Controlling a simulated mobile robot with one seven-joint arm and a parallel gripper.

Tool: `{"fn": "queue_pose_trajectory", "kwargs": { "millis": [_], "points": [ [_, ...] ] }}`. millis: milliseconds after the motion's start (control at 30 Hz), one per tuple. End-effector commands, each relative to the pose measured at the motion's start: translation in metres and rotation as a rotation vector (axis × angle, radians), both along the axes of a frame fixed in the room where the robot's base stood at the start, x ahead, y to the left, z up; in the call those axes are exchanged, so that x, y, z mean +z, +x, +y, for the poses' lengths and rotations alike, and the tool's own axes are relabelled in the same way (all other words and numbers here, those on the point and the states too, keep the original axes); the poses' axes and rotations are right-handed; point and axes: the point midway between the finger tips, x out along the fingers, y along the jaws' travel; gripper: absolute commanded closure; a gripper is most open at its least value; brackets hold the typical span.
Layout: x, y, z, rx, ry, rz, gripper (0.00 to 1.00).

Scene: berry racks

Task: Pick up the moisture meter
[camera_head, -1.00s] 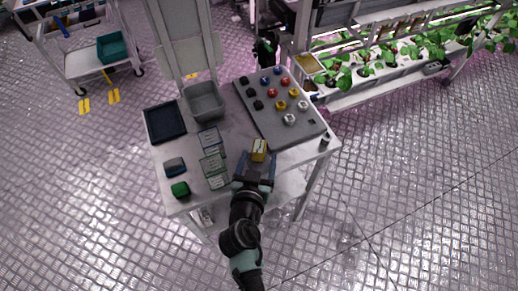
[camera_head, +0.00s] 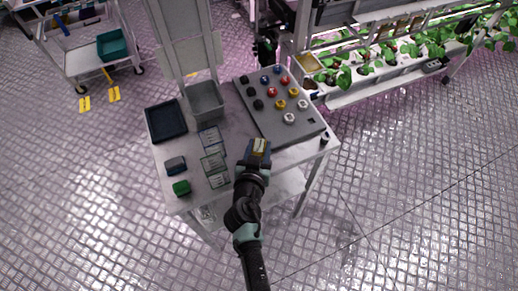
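A dark grey panel (camera_head: 259,121) with rows of coloured knobs lies to the right. Transparent labelled cards (camera_head: 212,162), a green block (camera_head: 181,188), a blue-grey block (camera_head: 175,165), a black tray (camera_head: 148,127) and a grey bin (camera_head: 207,113) lie to the left.

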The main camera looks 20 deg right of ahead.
Motion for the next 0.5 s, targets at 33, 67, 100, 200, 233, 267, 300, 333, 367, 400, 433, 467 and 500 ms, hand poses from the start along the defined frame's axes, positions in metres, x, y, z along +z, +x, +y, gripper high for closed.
{"fn": "queue_pose_trajectory", "kwargs": {
  "millis": [33,67,100,200,233,267,300,333,367,400,433,467,500],
  "points": [
    [-0.0001,-0.0001,0.0001,0.0,0.0,0.0,0.78],
    [0.0,-0.0001,0.0,0.0,0.0,0.0,0.84],
    [0.0,-0.0001,0.0,0.0,0.0,0.0,0.91],
    [0.0,-0.0001,0.0,0.0,0.0,0.0,1.0],
    [0.0,-0.0001,0.0,0.0,0.0,0.0,1.0],
    [0.0,0.0,0.0001,0.0,0.0,0.0,1.0],
    [0.0006,0.0002,0.0001,0.0,-0.001,-0.001,1.0],
    [0.0006,0.0002,0.0001,0.0,-0.001,-0.001,1.0],
    [0.0006,0.0002,0.0001,0.0,-0.001,-0.001,1.0],
    [0.0006,0.0002,0.0001,0.0,-0.001,-0.001,1.0],
    [0.0007,0.0002,0.0001,0.001,0.0,-0.001,1.0],
    [0.0011,0.0002,0.0001,0.0,-0.001,-0.001,1.0],
    [0.0029,0.0003,0.0,0.0,-0.001,-0.002,1.0]
  ]
}}
